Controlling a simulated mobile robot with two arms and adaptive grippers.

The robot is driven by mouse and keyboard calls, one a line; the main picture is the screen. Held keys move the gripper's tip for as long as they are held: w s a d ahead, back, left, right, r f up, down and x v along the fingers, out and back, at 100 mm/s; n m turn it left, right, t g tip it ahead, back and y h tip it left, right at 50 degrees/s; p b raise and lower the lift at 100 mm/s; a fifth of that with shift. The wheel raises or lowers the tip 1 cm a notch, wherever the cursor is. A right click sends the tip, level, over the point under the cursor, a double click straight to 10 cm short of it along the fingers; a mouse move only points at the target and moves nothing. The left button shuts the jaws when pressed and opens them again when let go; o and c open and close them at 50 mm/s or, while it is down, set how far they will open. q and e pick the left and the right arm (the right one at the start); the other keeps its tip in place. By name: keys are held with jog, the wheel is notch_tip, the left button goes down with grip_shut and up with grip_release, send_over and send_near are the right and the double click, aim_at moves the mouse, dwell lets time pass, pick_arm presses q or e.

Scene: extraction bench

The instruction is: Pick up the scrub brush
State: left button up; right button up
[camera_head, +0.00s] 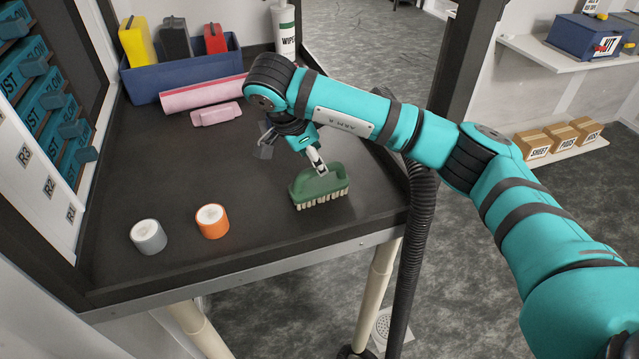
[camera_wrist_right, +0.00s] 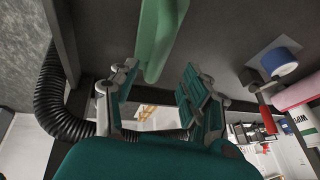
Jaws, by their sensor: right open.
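The green scrub brush (camera_head: 320,185) with pale bristles sits bristles down on the dark bench top near its right edge. My right gripper (camera_head: 317,162) is just above and behind the brush handle, and the arm hides part of the fingers. In the right wrist view, the gripper's fingers (camera_wrist_right: 158,88) are spread apart. The green handle (camera_wrist_right: 160,38) shows ahead of them, roughly between the fingertips, and I cannot tell whether they touch it. My left gripper is not in view.
A grey roll (camera_head: 148,237) and an orange roll (camera_head: 212,222) stand front left. A blue bin (camera_head: 185,72), pink roll (camera_head: 200,95), pink block (camera_head: 215,114) and wipes canister (camera_head: 285,30) are at the back. A black hose (camera_head: 415,240) hangs beside the bench's right edge.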

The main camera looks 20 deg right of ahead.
aim_at(320, 182)
jog(key=shift+d+f+p, duration=0.25)
jog(key=shift+f+p, duration=0.2)
jog(key=shift+p, duration=0.05)
jog(key=p+x, duration=0.2)
jog(key=x, duration=0.1)
jog(key=shift+f, duration=0.4)
jog(key=shift+w+d+f, duration=0.1)
jog(key=shift+d+f, duration=0.1)
jog(key=shift+f, duration=0.15)
jog(key=shift+a, duration=0.1)
jog(key=shift+c, duration=0.3)
grip_shut()
